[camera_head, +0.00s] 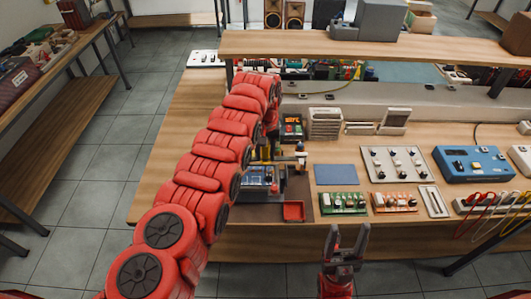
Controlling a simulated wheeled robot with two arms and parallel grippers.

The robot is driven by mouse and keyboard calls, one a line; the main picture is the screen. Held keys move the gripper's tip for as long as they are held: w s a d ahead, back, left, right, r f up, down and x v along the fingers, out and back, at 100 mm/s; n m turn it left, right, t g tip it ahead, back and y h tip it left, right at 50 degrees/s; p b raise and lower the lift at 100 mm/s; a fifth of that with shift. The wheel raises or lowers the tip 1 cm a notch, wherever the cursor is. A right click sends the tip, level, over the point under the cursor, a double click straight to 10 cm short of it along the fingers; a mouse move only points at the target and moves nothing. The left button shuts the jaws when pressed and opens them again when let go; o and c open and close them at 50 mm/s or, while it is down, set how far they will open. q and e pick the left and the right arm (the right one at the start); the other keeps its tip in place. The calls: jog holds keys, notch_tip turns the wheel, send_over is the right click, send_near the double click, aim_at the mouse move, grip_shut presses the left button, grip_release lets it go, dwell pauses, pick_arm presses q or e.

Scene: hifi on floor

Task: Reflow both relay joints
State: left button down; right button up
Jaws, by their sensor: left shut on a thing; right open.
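My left arm reaches from the lower left to the bench. Its gripper (267,151) is small and partly hidden behind the arm, above the work area. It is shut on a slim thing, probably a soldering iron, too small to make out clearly. Just below it lies a blue circuit board (260,178) in a dark holder on a dark brown mat (299,187). The relay joints cannot be made out, nor whether a tip touches them. My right gripper (346,238) is open and empty, in front of the bench's front edge.
A small red tray (293,211) sits at the mat's front. To the right are a blue pad (336,174), a green board (342,203), an orange board (394,202), a grey knobbed panel (395,164) and a blue instrument (473,164). A shelf (370,47) spans the back.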

pick_arm(q)
jog(key=shift+f+b, duration=0.35)
dwell(0.3)
jog(key=shift+s+f, duration=0.1)
dwell(2.9)
jog(key=shift+r, duration=0.35)
jog(key=shift+r+p, duration=0.65)
jog(key=shift+r, duration=1.35)
